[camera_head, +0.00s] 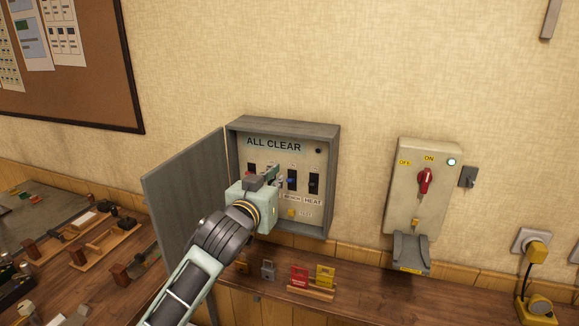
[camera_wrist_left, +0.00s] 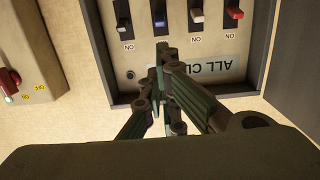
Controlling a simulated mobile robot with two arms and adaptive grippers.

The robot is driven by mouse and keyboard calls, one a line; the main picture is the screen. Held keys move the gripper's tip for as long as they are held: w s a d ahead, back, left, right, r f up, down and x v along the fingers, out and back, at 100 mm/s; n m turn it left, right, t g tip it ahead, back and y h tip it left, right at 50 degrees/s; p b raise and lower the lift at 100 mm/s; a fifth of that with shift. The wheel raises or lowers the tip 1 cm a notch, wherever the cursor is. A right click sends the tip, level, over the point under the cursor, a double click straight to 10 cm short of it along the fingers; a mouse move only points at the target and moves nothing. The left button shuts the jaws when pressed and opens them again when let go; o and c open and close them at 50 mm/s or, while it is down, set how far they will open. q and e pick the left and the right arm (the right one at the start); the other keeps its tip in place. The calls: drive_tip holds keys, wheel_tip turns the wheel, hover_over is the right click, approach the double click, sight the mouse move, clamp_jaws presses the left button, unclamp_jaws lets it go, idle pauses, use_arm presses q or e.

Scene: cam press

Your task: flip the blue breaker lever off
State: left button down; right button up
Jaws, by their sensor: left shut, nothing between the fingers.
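The open grey breaker box (camera_head: 333,150) hangs on the wall, with an "ALL CLEAR" sign (camera_head: 273,145) across its top. The blue breaker lever (camera_head: 291,181) shows in its dark slot, just right of my gripper; the left wrist view shows it too (camera_wrist_left: 159,20), upside down. My left gripper (camera_head: 274,173) is shut and empty in front of the panel. In the left wrist view its fingertips (camera_wrist_left: 162,46) point toward the blue lever and appear just short of it. It hides part of the lever row in the head view. My right gripper is not in view.
In the left wrist view a black lever (camera_wrist_left: 123,20), a whitish lever (camera_wrist_left: 197,16) and a red lever (camera_wrist_left: 235,12) flank the blue one. The box door (camera_head: 185,190) stands open at left. A red-handled switch box (camera_head: 424,183) hangs at right. Padlocks and tags (camera_head: 300,276) stand below.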

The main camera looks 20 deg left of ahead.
sight(292, 180)
use_arm(q)
drive_tip(key=shift+w, duration=0.1)
drive_tip(key=w+p, duration=0.1)
drive_tip(key=w, duration=0.2)
drive_tip(key=w+p, duration=0.1)
drive_tip(key=w, duration=0.2)
drive_tip(key=w+p, duration=0.2)
drive_tip(key=w, duration=0.1)
drive_tip(key=shift+d+f, duration=0.15)
drive_tip(key=shift+f, duration=0.25)
drive_tip(key=shift+w+f, duration=0.15)
drive_tip(key=shift+w, duration=0.3)
